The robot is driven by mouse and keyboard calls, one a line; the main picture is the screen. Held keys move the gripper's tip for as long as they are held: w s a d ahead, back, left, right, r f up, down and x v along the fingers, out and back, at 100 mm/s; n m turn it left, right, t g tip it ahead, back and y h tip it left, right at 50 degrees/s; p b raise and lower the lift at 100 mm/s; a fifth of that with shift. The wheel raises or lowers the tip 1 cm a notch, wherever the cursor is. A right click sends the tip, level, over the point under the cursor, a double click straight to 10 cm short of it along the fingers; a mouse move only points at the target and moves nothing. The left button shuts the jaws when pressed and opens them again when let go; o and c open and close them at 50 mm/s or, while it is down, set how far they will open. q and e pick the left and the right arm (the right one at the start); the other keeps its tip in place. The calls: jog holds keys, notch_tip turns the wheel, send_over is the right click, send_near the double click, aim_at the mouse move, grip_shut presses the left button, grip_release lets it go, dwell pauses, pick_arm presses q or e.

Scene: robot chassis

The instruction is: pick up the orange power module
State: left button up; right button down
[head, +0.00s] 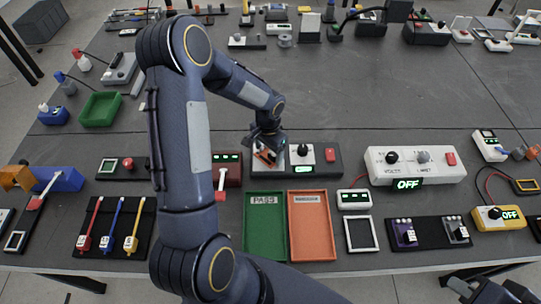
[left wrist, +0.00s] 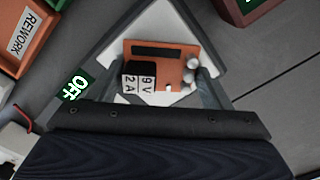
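The orange power module (left wrist: 163,60) shows in the left wrist view, with a black block marked "9V 2A", a dark slot and grey round parts. In the head view the module (head: 265,155) is at the white-topped test station, partly hidden under my left gripper (head: 268,143). In the left wrist view the two fingers of my left gripper (left wrist: 160,82) stand on either side of the module, close to its edges. I cannot tell whether they touch it. My right gripper (head: 490,288) is at the bottom right of the head view, open and empty.
Green PASS tray (head: 265,250) and orange REWORK tray (head: 311,252) lie in front of the station. A white supply box (head: 415,165) reading OFF stands to the right. Tools on a black mat (head: 115,240) lie at the left. Bare table (head: 370,95) lies behind the station.

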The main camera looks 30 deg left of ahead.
pick_arm(q)
jog(key=shift+c, duration=1.1)
jog(key=shift+r, duration=0.1)
jog(key=shift+r, duration=0.2)
notch_tip(320, 180, up, 4)
jog(key=p, duration=0.2)
jog(key=shift+f+p, duration=0.25)
jog(key=shift+p, duration=0.15)
jog(key=s+d+r+p, duration=0.1)
jog(key=s+d+r, duration=0.7)
jog(key=d, duration=0.3)
jog(key=shift+s+r+p, duration=0.3)
jog(key=shift+s+r, duration=0.05)
jog(key=shift+r, duration=0.1)
